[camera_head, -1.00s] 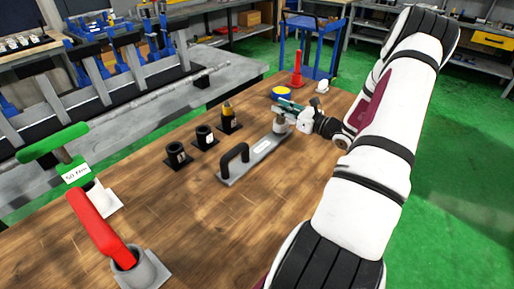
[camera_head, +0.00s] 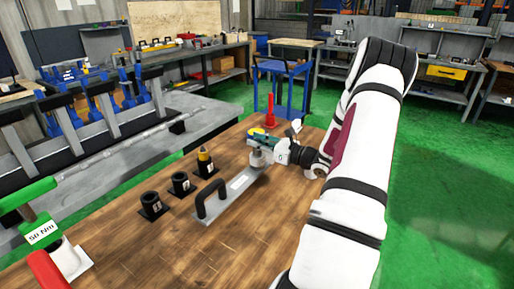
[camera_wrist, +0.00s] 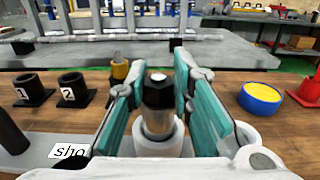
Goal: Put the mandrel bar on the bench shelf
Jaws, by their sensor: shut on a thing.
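My gripper (camera_head: 268,148) is over that post. In the wrist view its teal fingers (camera_wrist: 158,92) are shut on the dark, metal-topped upper part of the post (camera_wrist: 158,94), above a pale collar (camera_wrist: 158,127). The post is upright. I cannot tell for sure which part bears the name mandrel bar. Shelved benches stand at the back left (camera_head: 205,55) and back right (camera_head: 452,82).
Several black holders (camera_head: 180,183) stand left of the bar, one with a yellow-tipped piece. A red cone (camera_head: 270,108) and a yellow-filled blue dish (camera_wrist: 261,98) are beyond. A blue cart (camera_head: 283,82) stands behind. The green floor at right is clear.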

